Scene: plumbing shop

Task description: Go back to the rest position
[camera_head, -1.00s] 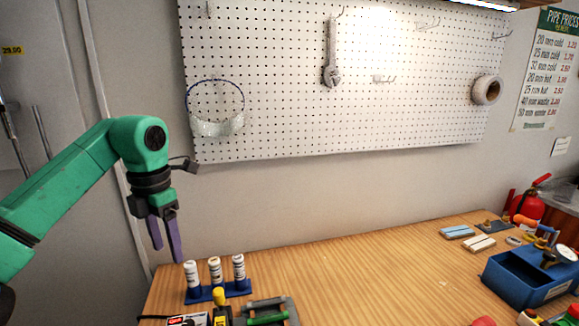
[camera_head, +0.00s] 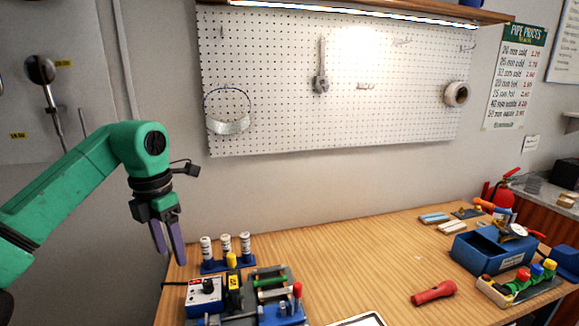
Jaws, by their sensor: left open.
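My left gripper (camera_head: 168,243) hangs at the left of the head view, with its two purple fingers pointing down and apart. It is open with nothing between the fingers. It is in the air beside the left end of the wooden workbench (camera_head: 370,255), left of a blue rack (camera_head: 214,267) that holds white bottles. My right gripper is not in the head view.
A control box (camera_head: 204,297) and a blue-and-grey fixture stand at the bench's front left. A red torch-like tool (camera_head: 433,293) lies front right. A blue bin (camera_head: 492,250) and a valve rack (camera_head: 520,287) stand at the right. The middle of the bench is clear.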

